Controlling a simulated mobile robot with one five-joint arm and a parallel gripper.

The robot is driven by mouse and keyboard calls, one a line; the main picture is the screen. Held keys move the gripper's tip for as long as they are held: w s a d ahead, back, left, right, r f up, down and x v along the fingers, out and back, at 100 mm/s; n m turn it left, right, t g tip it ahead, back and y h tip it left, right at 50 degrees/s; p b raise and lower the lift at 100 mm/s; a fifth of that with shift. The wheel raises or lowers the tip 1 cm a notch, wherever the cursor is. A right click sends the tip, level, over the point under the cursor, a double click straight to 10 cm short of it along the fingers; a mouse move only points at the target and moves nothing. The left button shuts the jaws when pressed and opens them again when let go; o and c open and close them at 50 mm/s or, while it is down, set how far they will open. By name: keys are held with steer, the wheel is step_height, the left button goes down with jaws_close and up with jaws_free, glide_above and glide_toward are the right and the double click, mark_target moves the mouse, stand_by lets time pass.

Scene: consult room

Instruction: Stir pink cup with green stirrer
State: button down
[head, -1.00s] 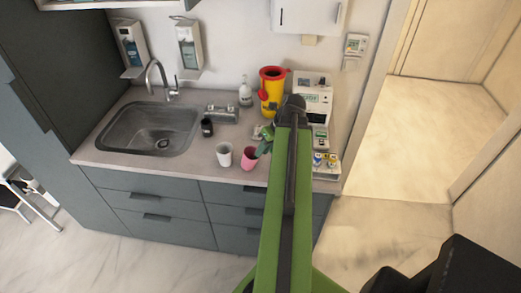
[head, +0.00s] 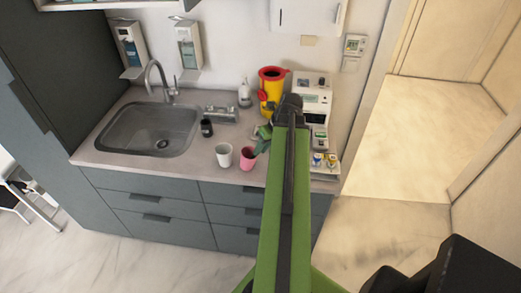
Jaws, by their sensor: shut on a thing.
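The pink cup (head: 248,160) stands upright on the counter near its front edge, just right of a white cup (head: 224,155). My gripper (head: 264,141) is above and just right of the pink cup, partly hidden by my green arm. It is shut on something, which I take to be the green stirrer. The stirrer cannot be told apart from the green gripper at this size. Whether its tip is inside the cup cannot be seen.
A sink (head: 150,130) is at the left of the counter (head: 190,166), with a small dark bottle (head: 207,128) beside it. A yellow and red bin (head: 270,88) and a white device (head: 317,95) stand behind. Small vials (head: 325,159) are at the right.

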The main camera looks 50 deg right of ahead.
steer(key=p+v, duration=0.8)
steer(key=v, duration=0.1)
steer(key=shift+d, duration=0.2)
steer(key=shift+s+r, duration=0.1)
steer(key=shift+s, duration=0.05)
stand_by(0.7)
step_height(320, 180, up, 5)
steer(key=p, duration=0.5)
